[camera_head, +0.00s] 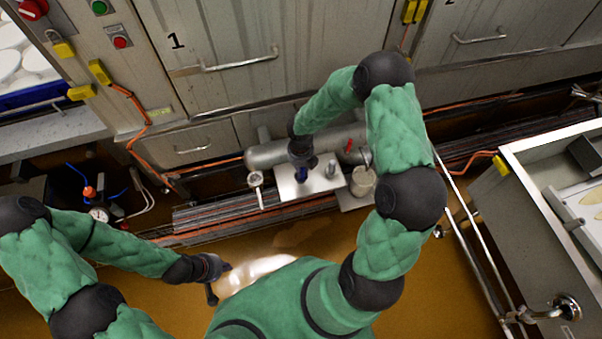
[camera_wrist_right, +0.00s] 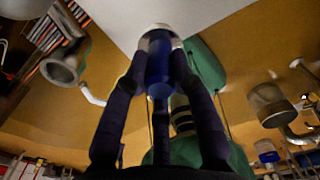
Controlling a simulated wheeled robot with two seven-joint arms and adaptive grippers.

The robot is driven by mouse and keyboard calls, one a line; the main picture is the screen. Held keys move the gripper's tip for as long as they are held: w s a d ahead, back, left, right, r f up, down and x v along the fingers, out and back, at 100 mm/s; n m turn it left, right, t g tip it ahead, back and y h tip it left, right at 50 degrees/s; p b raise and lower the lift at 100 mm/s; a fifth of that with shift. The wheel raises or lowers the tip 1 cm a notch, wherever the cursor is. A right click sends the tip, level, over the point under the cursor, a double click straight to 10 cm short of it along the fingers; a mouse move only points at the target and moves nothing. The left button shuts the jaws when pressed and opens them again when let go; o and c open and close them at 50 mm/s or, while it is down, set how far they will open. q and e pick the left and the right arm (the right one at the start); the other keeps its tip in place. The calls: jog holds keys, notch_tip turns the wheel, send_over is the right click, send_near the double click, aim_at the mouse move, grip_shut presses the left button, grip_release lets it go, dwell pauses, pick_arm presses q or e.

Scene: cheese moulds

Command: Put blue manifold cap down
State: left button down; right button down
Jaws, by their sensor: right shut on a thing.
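The blue manifold cap (camera_head: 302,174) is in my right gripper (camera_head: 301,163), just over the white plate (camera_head: 318,187) by the grey pipe. In the right wrist view the dark fingers are closed around the blue cap (camera_wrist_right: 159,72), which has a pale end. The white plate (camera_wrist_right: 120,16) lies just beyond it there. I cannot tell whether the cap touches the plate. My left gripper (camera_head: 219,281) is low over the ochre floor, away from the plate, with its fingers apart and empty.
A grey horizontal pipe (camera_head: 290,151) with a red handle (camera_head: 349,145) runs behind the plate. A small metal post (camera_head: 331,169) stands on the plate, right of the cap. A pale pot (camera_head: 363,183) is further right.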

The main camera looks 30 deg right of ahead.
jog(key=shift+w+d+f, duration=0.2)
jog(key=shift+w+f, duration=0.1)
jog(key=shift+w+d+f+b, duration=0.1)
jog(key=shift+w+f+b, duration=0.05)
jog(key=shift+f+b, duration=0.65)
jog(key=shift+w+d+f+b, duration=0.1)
jog(key=shift+f+b, duration=0.35)
jog(key=shift+f, duration=0.6)
jog(key=shift+f, duration=0.15)
jog(key=c, duration=1)
grip_release()
jog(key=shift+a, duration=0.1)
jog(key=shift+c, duration=0.2)
